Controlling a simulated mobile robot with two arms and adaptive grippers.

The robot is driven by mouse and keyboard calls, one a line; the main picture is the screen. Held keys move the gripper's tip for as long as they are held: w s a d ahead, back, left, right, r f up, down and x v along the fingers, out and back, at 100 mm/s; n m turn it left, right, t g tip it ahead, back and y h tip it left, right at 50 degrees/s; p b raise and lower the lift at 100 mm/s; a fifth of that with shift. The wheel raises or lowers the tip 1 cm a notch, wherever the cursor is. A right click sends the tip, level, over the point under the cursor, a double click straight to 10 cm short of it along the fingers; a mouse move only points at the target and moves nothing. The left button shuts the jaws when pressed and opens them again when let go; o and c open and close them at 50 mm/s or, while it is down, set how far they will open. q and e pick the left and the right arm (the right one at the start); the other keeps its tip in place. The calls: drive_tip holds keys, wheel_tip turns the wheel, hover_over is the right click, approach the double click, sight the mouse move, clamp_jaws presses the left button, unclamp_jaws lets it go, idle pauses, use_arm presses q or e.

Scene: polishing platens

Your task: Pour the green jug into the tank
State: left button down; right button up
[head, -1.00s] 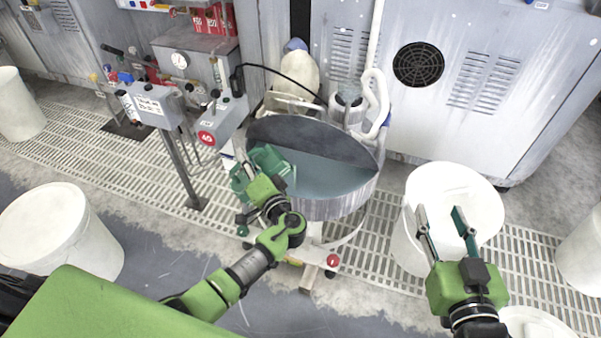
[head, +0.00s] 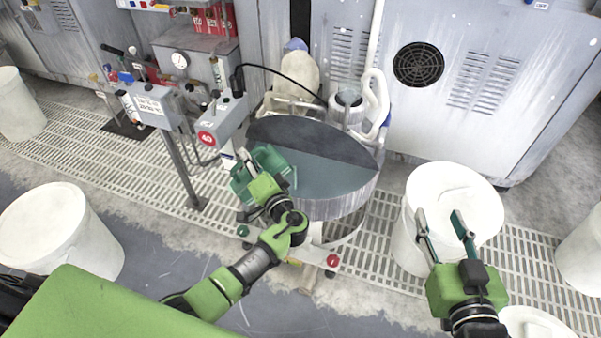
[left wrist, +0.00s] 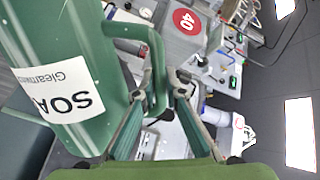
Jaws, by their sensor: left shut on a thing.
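The green jug (head: 270,160) is at the left rim of the round grey tank (head: 340,208) and looks tilted over it. Blue-grey liquid (head: 335,178) shows in the tank. My left gripper (head: 253,170) is shut on the jug's handle. The left wrist view shows the jug (left wrist: 85,45) close up, with a white label upside down and its handle (left wrist: 157,70) between the fingers. The jug's mouth and any stream from it cannot be made out. My right gripper (head: 438,216) is open and empty, in front of a white bucket.
A white bucket (head: 470,190) stands right of the tank, another (head: 60,225) at the left. A grey control box (head: 150,105) on a post is left of the tank. White containers and a hose (head: 376,100) are behind it.

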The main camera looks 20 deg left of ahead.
use_arm(q)
drive_tip(key=shift+w+d+r, duration=0.1)
drive_tip(key=shift+w+r, duration=0.05)
drive_tip(key=shift+r, duration=0.05)
use_arm(e)
drive_tip(key=shift+f, duration=0.2)
use_arm(q)
drive_tip(key=shift+w+d+r+m, duration=0.1)
drive_tip(key=shift+w+d+m, duration=0.55)
drive_tip(key=shift+m, duration=0.35)
idle(1.7)
